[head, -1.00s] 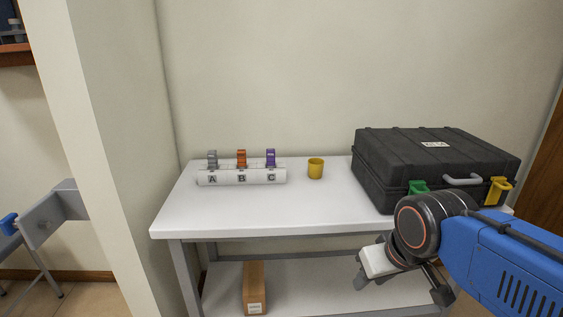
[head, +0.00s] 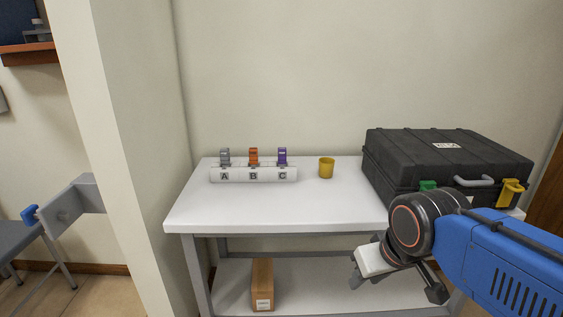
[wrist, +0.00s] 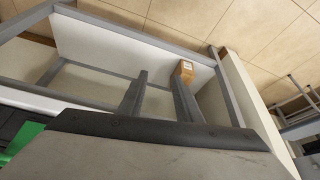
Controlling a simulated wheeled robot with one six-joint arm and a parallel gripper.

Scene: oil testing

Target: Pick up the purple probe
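The purple probe (head: 282,155) stands upright in slot C of a white holder (head: 212,175) on the white table. A grey probe (head: 225,155) stands in slot A and an orange probe (head: 253,155) in slot B. My gripper is low in front of the table's right part, well away from the probes. In the wrist view my gripper (wrist: 158,76) has its two fingers apart with nothing between them. The probes do not show in the wrist view.
A yellow cup (head: 326,168) stands right of the holder. A large black case (head: 440,160) with green and yellow latches fills the table's right side. A cardboard box (head: 262,284) is on the lower shelf. The tabletop's front left (head: 250,209) is clear.

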